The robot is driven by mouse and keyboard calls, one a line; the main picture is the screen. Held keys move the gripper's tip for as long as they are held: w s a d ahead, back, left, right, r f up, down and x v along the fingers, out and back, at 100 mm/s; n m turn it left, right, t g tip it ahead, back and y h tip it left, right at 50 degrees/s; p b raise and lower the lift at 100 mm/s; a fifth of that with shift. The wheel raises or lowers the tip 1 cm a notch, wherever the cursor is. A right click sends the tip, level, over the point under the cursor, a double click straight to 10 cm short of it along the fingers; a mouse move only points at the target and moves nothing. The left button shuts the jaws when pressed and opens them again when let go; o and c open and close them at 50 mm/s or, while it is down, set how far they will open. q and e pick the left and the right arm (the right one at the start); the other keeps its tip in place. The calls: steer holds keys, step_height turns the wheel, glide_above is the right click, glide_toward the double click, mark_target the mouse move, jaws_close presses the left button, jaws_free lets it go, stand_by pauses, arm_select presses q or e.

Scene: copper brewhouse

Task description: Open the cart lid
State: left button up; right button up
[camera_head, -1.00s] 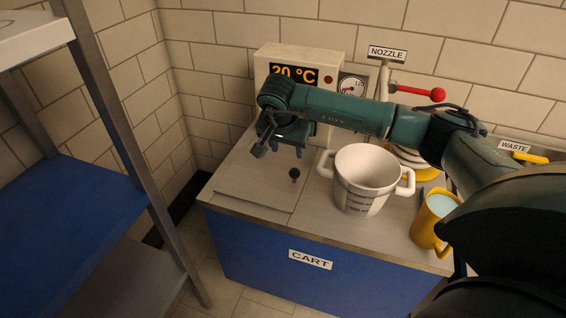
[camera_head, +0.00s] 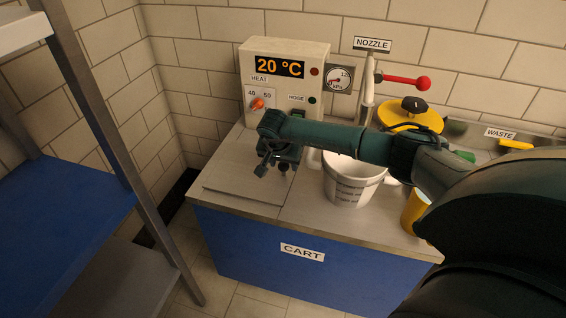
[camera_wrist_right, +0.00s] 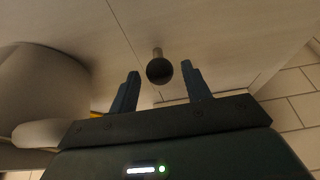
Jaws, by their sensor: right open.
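The cart (camera_head: 320,271) is a blue box with a grey top and a CART label. Its lid (camera_head: 232,183) is a flat grey panel at the left of the top, lying closed. A small dark round knob (camera_wrist_right: 159,71) stands on the lid. My right gripper (camera_head: 281,163) is over the lid at the knob and partly hides it in the head view. In the right wrist view its two fingers are apart, with the knob showing in the gap between them, not clamped. My left gripper is not in view.
A white pot (camera_head: 352,186) stands right of the lid, partly behind my right arm. A yellow mug (camera_head: 413,214) is at the right. A control box (camera_head: 284,80) reading 20 °C and a nozzle with a red-ended lever (camera_head: 405,81) stand behind. A blue shelf (camera_head: 70,215) is at left.

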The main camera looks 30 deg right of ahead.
jaws_close()
stand_by(0.5)
